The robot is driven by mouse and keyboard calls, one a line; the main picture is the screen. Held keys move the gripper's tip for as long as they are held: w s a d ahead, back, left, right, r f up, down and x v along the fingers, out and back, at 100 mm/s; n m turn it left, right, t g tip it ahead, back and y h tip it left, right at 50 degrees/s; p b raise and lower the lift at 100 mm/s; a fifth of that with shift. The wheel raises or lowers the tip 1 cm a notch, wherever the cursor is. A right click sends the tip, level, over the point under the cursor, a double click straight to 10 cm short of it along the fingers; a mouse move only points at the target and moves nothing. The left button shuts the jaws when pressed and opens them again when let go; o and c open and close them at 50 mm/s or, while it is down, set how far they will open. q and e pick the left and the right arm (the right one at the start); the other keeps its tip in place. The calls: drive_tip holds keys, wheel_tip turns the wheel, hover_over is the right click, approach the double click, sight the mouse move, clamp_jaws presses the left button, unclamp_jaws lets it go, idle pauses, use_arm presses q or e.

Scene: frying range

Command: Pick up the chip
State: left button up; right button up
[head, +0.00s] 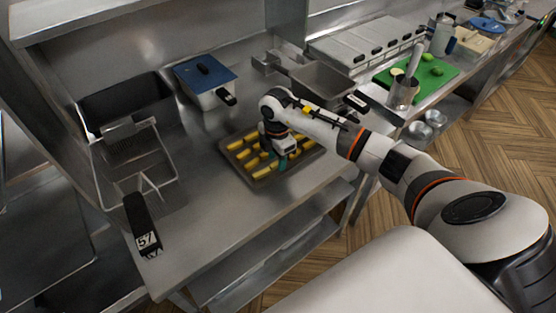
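Several yellow chips (265,171) lie in rows on a dark shallow tray (262,186) on the steel counter. My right gripper (284,163) points down over the right part of the tray, among the chips. Its fingers are small and partly hidden by the wrist, so I cannot tell whether they are open, shut or touching a chip. The wrist hides some chips behind it. My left gripper is not in view.
A fryer basket (137,163) with a black handle (142,222) is at the left. A blue-lidded pan (203,80), an empty steel pan (322,84) and a green board (422,74) stand behind.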

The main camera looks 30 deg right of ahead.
sight(277, 163)
drive_tip(key=shift+f, duration=0.4)
clamp_jaws()
drive_tip(key=shift+r, duration=0.1)
wheel_tip(277, 163, up, 10)
drive_tip(key=b, duration=0.2)
drive_tip(key=shift+b, duration=0.3)
